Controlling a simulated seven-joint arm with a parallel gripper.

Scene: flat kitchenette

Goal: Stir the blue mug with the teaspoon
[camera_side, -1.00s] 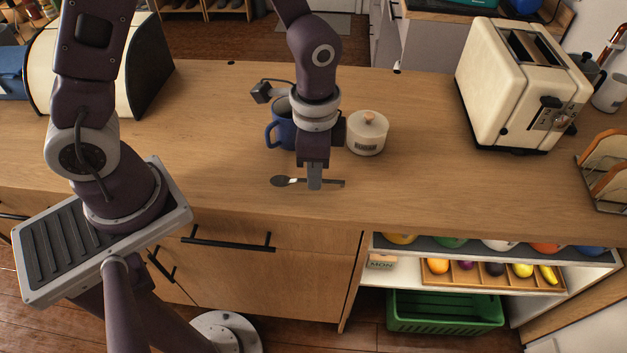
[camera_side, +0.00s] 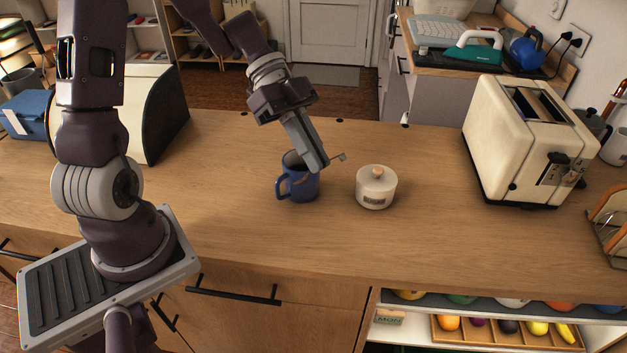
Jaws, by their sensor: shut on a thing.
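The blue mug (camera_side: 303,187) stands upright on the wooden counter, its handle to the left. My gripper (camera_side: 316,163) is tilted just above the mug's right rim, its fingers shut on the teaspoon (camera_side: 338,157). The end of the teaspoon's handle sticks out to the right of the fingers. The bowl of the spoon is hidden behind the fingers and mug, so I cannot tell whether it is inside the mug. My fingers cover part of the mug's opening.
A cream lidded jar (camera_side: 376,188) stands close to the right of the mug. A cream toaster (camera_side: 527,140) stands further right, with a toast rack (camera_side: 607,222) at the right edge. The front of the counter (camera_side: 330,240) is clear.

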